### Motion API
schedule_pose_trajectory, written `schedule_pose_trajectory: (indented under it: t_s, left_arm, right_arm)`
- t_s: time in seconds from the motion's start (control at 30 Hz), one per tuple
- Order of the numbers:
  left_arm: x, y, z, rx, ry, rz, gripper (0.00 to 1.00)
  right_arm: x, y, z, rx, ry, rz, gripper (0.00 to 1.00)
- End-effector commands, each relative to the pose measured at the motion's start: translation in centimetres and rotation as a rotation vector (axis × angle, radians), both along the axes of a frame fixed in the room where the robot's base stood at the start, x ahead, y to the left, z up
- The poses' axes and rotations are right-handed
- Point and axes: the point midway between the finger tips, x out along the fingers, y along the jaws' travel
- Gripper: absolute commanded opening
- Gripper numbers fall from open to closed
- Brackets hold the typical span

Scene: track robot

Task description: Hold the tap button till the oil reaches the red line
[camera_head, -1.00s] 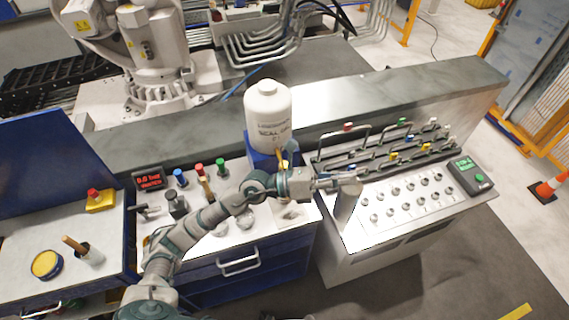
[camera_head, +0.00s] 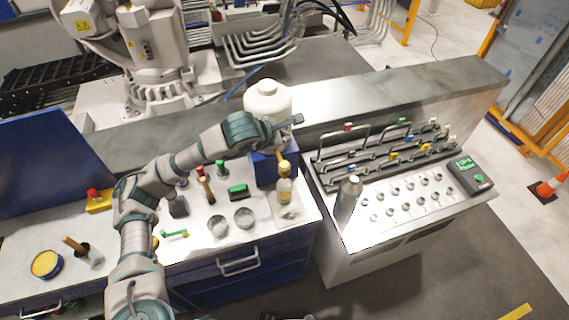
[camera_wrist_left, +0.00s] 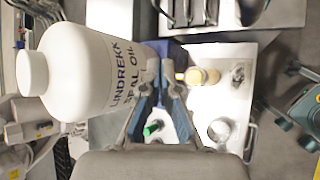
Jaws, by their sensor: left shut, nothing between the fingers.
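The white seal oil container (camera_head: 266,106) stands on a blue stand (camera_head: 263,172). A yellow tap (camera_head: 281,155) sits at the stand's front. A small bottle with a yellowish neck (camera_head: 284,188) stands upright below the tap; the oil level and red line are too small to tell. My left gripper (camera_head: 297,120) is shut and empty, in front of the container and above the tap. In the left wrist view its fingers (camera_wrist_left: 162,75) are beside the container (camera_wrist_left: 85,75), and the bottle (camera_wrist_left: 203,76) shows beyond. The tap button cannot be made out. My right gripper is not in view.
Two glass dishes (camera_head: 231,221), a green-and-black item (camera_head: 238,190) and a green-handled tool (camera_head: 174,234) lie on the bench.

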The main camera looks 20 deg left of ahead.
Motion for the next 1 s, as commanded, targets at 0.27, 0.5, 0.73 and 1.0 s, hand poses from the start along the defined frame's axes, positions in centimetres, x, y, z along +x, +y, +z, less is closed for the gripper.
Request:
schedule_pose_trajectory:
  t_s: [0.27, 0.5, 0.73, 1.0]
  left_arm:
    - [0.0, 0.1, -0.5, -0.003, 0.001, -0.001, 0.00]
    - [0.0, 0.1, -2.7, -0.002, 0.003, 0.000, 0.00]
    - [0.0, 0.1, -6.0, -0.003, 0.003, -0.001, 0.00]
    - [0.0, 0.1, -8.9, -0.004, 0.002, -0.002, 0.00]
  right_arm:
    - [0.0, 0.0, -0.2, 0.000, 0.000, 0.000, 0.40]
    - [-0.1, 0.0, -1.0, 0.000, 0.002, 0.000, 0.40]
    - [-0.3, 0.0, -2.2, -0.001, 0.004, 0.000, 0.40]
    - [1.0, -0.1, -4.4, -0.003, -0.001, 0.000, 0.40]
